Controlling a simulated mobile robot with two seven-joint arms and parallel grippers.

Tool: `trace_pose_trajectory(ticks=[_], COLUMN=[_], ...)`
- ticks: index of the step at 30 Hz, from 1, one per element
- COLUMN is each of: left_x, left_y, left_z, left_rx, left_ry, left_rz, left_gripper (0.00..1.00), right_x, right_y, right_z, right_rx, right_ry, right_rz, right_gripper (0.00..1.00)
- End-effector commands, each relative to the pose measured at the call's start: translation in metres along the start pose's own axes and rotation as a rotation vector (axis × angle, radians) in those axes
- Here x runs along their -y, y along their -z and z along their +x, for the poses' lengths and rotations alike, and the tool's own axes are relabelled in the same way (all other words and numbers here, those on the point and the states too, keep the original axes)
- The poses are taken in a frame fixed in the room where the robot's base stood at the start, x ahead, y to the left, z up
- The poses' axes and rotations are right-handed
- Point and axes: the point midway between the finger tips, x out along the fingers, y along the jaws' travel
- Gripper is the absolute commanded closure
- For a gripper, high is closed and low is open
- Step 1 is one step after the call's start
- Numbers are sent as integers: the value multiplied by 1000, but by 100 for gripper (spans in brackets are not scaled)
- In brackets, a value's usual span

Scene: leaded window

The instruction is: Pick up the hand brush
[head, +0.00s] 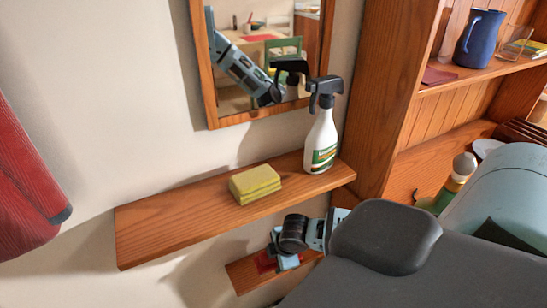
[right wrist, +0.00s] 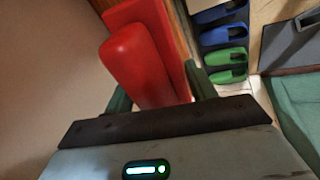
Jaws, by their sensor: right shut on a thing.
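The hand brush (right wrist: 136,66) is red. In the right wrist view its rounded handle lies between the two dark green fingers of my right gripper (right wrist: 163,90), which is shut on it. In the head view my right gripper (head: 284,259) is low, at the small lower wooden shelf (head: 247,275). Only a little red of the brush (head: 265,262) shows there, and the gripper hides most of it. I cannot tell whether the brush touches the shelf. The bristles are not visible. My left gripper is not in view.
Above is a longer wooden shelf (head: 160,222) with a yellow sponge (head: 255,183) and a white spray bottle (head: 321,140). A mirror (head: 205,62) hangs behind. A wooden cupboard (head: 385,75) stands right. Red cloth (head: 28,185) hangs left. Blue and green slippers (right wrist: 228,66) lie below.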

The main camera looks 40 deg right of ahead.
Motion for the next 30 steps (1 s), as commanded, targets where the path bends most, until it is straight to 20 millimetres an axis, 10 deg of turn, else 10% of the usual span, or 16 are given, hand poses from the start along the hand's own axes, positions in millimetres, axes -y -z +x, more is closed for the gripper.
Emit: trace_pose_trajectory(ticks=[15,30], left_x=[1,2], left_y=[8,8], left_z=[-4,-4], left_rx=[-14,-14], left_ry=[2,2], left_rz=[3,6], left_gripper=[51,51], right_x=[98,115], right_y=[-19,-22], right_z=[-46,-53], right_rx=[-1,-1], right_ry=[-3,-5], right_rz=[-1,0], right_gripper=[78,78])
